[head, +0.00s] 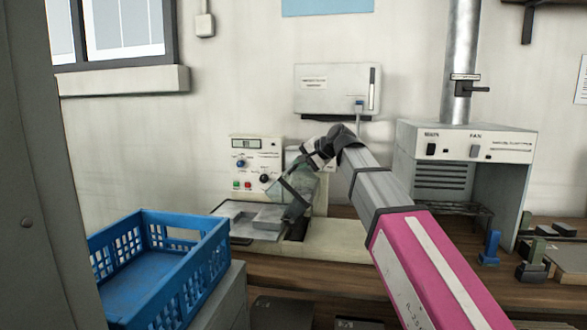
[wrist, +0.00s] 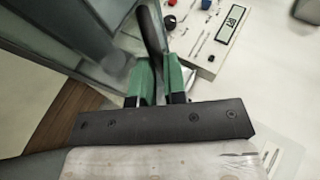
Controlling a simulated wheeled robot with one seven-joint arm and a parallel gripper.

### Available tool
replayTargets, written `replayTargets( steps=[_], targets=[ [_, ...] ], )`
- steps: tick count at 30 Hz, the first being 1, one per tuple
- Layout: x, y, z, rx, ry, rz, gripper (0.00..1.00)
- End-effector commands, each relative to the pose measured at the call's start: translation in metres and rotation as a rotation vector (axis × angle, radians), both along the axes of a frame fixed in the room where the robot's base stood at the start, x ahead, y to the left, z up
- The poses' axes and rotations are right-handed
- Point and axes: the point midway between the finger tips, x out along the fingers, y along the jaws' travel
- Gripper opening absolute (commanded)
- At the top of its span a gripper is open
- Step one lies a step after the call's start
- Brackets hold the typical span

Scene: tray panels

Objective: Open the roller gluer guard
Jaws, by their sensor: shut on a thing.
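The roller gluer's clear, greyish guard (head: 303,187) stands tilted over the machine on the bench, below the end of my arm in the head view. In the wrist view, the greyish see-through panel of the guard (wrist: 75,45) fills the upper left. My gripper (wrist: 158,72) has green fingers, shut on a dark curved handle (wrist: 151,35) that appears to belong to the guard. The fingertips and the grip contact are partly hidden. In the head view the gripper is hard to make out against the guard. The rollers cannot be made out.
The control panel (head: 254,163) with knobs and buttons stands behind the machine. A metal tray (head: 240,217) lies to its left. A blue crate (head: 195,240) is at front left. A fume hood (head: 465,140) and small clamps (head: 490,248) are on the right. A wall box (head: 338,88) hangs above.

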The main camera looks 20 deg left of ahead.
Motion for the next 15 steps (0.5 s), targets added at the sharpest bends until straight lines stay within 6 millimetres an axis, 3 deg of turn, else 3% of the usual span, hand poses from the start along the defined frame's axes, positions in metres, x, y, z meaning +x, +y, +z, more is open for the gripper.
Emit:
replayTargets(
  steps=[15],
  targets=[
    [0.006, -0.061, 0.005, 0.487, 0.055, -0.004, 0.00]
  ],
)
